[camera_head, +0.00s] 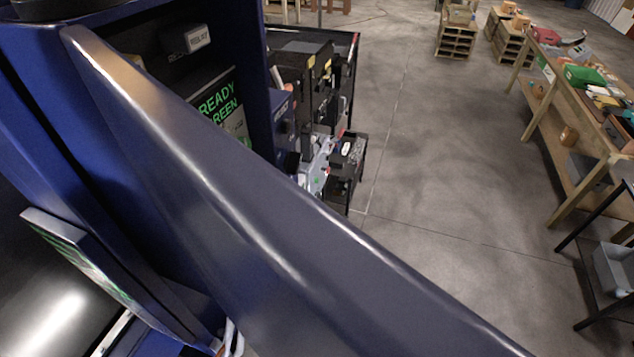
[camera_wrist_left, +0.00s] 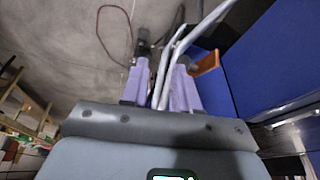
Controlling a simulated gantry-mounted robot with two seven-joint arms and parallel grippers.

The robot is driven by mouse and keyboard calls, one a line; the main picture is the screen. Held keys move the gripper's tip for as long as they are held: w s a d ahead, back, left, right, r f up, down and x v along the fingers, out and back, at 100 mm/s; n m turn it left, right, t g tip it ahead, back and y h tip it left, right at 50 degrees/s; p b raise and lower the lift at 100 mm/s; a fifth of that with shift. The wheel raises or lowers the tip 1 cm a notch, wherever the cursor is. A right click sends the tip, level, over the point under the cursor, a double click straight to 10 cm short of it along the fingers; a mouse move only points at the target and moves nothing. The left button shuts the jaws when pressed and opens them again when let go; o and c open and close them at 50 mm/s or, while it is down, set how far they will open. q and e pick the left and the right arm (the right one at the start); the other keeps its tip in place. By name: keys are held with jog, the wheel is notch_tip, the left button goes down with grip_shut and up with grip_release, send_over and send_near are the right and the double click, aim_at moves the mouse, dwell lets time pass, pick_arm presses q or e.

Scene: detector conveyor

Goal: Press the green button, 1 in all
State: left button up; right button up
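I cannot make out the green button for certain in either view. In the head view the blue detector housing (camera_head: 266,70) stands at the left, and a screen (camera_head: 222,105) with green lettering shows inside it. A long dark blue-grey beam crosses the head view and hides much of what lies behind it. My left gripper (camera_wrist_left: 163,62) shows in the left wrist view with its two lilac fingers apart and nothing held between them. White cables pass behind or between the fingers; I cannot tell which. A blue panel (camera_wrist_left: 262,60) stands to their right. My right gripper is in neither view.
Dark equipment (camera_head: 305,70) stands on a black cart beyond the housing. A second tilted panel (camera_head: 75,255) with green lettering is at the lower left. A wooden workbench (camera_head: 590,135) with goods is at the right. The grey floor (camera_head: 440,170) between is clear.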

pick_arm(q)
grip_shut()
dwell(1.2)
